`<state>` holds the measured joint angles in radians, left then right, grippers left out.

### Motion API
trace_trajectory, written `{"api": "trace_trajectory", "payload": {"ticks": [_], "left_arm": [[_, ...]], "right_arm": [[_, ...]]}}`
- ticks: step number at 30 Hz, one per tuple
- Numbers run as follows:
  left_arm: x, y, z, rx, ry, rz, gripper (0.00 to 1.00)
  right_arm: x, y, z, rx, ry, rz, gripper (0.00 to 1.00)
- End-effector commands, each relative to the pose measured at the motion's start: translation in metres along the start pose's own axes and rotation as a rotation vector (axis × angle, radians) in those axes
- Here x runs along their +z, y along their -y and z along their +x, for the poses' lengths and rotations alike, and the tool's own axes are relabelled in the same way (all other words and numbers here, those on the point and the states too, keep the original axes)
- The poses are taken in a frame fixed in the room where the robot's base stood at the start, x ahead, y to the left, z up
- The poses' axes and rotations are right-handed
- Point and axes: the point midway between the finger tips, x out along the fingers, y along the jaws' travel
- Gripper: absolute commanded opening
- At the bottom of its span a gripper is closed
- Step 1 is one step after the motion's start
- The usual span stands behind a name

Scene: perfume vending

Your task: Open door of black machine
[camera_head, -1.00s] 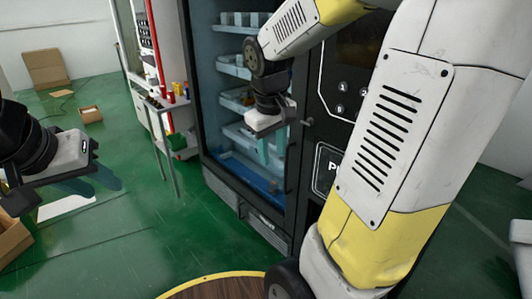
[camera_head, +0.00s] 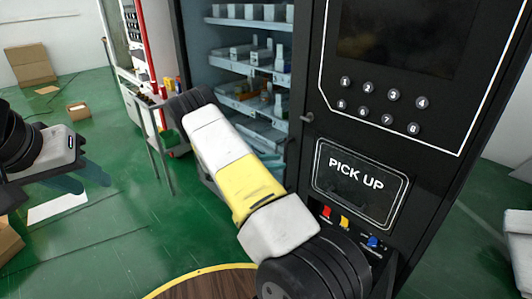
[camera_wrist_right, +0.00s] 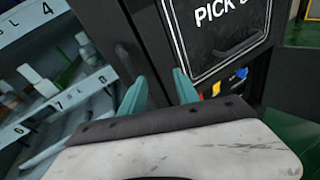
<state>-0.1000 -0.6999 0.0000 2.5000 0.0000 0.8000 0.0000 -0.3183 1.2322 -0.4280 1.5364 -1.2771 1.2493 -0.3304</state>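The black machine (camera_head: 405,145) stands at the right in the head view, with a "PICK UP" panel, numbered buttons and a dark screen. Left of these is its glass-fronted door side, with stocked shelves (camera_head: 245,68) behind. In the right wrist view, a dark upright door handle (camera_wrist_right: 126,62) is just beside and partly behind the left finger. My right gripper (camera_wrist_right: 160,78) is open, its teal fingers apart near the edge between shelves and panel. I cannot tell if it touches the handle. My left gripper (camera_head: 92,182) is open and empty at far left.
A white and red machine (camera_head: 140,50) and a small stand (camera_head: 150,105) with little items are left of the black machine. Cardboard boxes (camera_head: 32,65) lie at the back left. A round wooden top (camera_head: 205,285) is at the front.

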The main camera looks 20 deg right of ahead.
Motion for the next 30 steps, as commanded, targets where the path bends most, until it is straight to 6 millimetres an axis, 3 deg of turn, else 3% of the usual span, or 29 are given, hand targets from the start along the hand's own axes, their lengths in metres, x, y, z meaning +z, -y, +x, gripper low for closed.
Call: {"api": "trace_trajectory", "payload": {"ticks": [3,8,13,24,30], "left_arm": [[0.0,0.0,0.0,0.0,0.0,0.0,0.36],[0.0,0.0,0.0,0.0,0.0,0.0,0.36],[0.0,0.0,0.0,0.0,0.0,0.0,0.36],[0.0,0.0,0.0,0.0,0.0,0.0,0.36],[0.0,0.0,0.0,0.0,0.0,0.0,0.36]], "right_arm": [[-0.029,-0.011,0.0,0.095,0.092,-0.097,0.38],[-0.046,-0.019,-0.001,0.16,0.152,-0.158,0.38],[-0.046,-0.023,0.011,0.17,0.161,-0.167,0.38],[-0.038,-0.033,0.065,0.168,0.159,-0.165,0.38],[-0.037,-0.034,0.074,0.169,0.159,-0.166,0.38]]}}
